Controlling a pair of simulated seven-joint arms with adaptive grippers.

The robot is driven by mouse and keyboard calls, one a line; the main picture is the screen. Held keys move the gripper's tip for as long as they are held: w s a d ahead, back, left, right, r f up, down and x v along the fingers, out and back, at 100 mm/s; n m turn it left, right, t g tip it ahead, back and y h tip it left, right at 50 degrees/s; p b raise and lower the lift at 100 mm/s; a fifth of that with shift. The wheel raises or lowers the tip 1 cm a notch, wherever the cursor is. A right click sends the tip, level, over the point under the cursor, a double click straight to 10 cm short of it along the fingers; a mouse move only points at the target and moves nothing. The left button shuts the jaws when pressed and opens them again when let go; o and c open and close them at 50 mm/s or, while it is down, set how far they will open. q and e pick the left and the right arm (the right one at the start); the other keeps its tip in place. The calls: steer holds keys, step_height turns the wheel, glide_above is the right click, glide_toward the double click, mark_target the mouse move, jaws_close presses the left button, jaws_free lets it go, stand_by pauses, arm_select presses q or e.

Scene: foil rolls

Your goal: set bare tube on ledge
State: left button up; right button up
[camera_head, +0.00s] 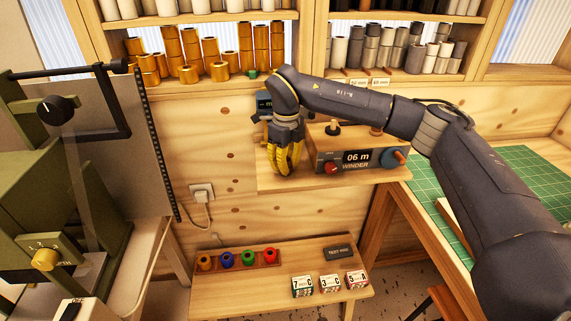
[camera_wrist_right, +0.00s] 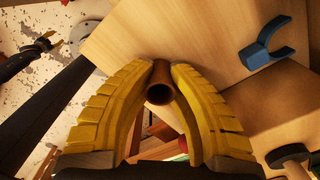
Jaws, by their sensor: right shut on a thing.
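In the head view the fingers hide the tube. Whether the tube touches the ledge cannot be told.
A blue forked holder (camera_wrist_right: 266,45) is beside the gripper in the wrist view. Below, a low bench (camera_head: 235,285) holds a rack of coloured rolls (camera_head: 238,260) and number blocks (camera_head: 330,284). A green machine (camera_head: 50,200) stands left. Shelves of gold rolls (camera_head: 210,50) are behind.

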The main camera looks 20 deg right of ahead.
steer(key=o, duration=0.7)
step_height(320, 180, up, 12)
steer(key=shift+s+d+r, duration=0.1)
steer(key=shift+r, duration=0.05)
stand_by(0.5)
